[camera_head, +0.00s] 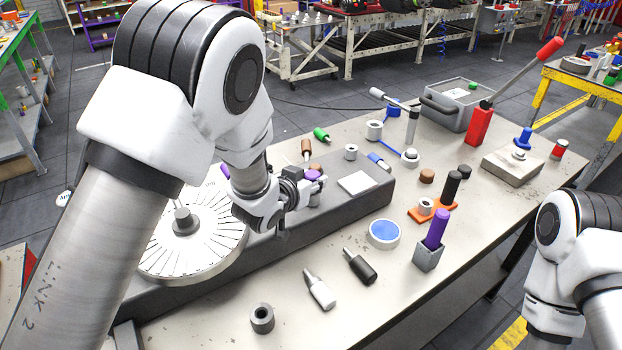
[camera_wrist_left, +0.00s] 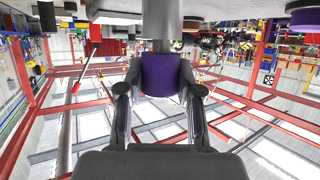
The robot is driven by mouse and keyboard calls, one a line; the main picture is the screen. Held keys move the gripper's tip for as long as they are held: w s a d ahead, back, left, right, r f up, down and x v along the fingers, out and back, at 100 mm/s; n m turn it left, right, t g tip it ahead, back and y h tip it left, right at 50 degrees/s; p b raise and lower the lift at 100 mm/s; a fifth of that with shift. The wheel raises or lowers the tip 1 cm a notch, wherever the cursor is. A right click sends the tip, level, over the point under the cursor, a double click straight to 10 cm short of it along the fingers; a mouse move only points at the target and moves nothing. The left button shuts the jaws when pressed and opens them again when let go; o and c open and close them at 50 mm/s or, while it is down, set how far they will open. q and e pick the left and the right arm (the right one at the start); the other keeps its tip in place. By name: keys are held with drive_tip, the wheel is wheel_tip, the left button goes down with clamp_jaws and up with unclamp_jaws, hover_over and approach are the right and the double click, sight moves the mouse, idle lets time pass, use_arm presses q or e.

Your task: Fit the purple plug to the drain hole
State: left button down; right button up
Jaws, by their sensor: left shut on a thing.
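The purple plug (camera_head: 313,175) is over the long dark grey block, near its middle. My left gripper (camera_head: 300,192) is shut on it from the left. In the left wrist view, which is upside down, the purple plug (camera_wrist_left: 160,74) sits between the two fingers (camera_wrist_left: 160,95). A grey cylinder (camera_wrist_left: 161,32) lines up with the plug on its underside; I cannot tell whether it is part of the plug or a fitting it meets. I cannot make out the drain hole. My right arm shows at the right edge, with its gripper out of view.
The grey block (camera_head: 345,205) bears a slotted round disc (camera_head: 205,250) and a white plate (camera_head: 357,183). A purple-handled tool (camera_head: 437,228) stands in a grey holder (camera_head: 428,257).

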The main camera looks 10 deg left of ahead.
use_arm(q)
drive_tip(key=shift+f+b, duration=0.3)
drive_tip(key=shift+f, duration=0.15)
drive_tip(key=c, duration=0.7)
unclamp_jaws()
drive_tip(key=v, duration=1.2)
drive_tip(key=shift+r, duration=0.1)
